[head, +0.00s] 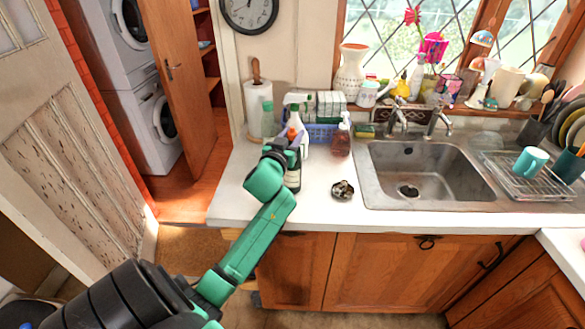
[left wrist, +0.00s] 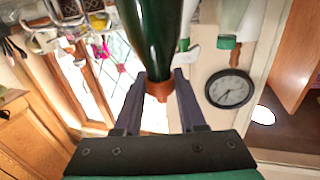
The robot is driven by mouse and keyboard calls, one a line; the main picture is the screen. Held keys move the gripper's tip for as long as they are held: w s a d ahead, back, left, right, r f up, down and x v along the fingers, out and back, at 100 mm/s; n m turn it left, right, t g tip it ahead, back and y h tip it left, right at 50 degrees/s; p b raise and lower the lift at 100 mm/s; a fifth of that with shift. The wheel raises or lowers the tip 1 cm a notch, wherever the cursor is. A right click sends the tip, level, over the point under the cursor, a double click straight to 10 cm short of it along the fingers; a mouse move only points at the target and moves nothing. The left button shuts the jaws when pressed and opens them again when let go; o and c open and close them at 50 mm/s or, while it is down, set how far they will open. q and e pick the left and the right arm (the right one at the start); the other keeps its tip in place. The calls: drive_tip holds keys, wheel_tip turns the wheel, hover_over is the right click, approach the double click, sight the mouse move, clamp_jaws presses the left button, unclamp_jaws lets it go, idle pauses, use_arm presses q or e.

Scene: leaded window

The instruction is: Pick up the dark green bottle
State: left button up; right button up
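The dark green bottle (head: 293,179) stands upright on the white counter, left of the sink, with a pale label. In the left wrist view its dark green body (left wrist: 152,35) runs away from the camera, with a brown-orange top (left wrist: 159,91) nearest to it. My left gripper (head: 293,147) comes down from above. In the left wrist view its two purple-grey fingers (left wrist: 162,80) lie on either side of the bottle's neck and appear closed in on it. The bottle's upper part is partly hidden by the gripper in the head view. My right gripper is not in view.
A brown soap bottle (head: 341,139), a white spray bottle (head: 295,112) and a blue basket (head: 322,133) stand close around it. A small dish (head: 343,190) lies to the right, before the sink (head: 425,172). The counter's front left (head: 240,195) is clear.

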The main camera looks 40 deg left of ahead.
use_arm(q)
clamp_jaws()
drive_tip(key=shift+r, duration=0.1)
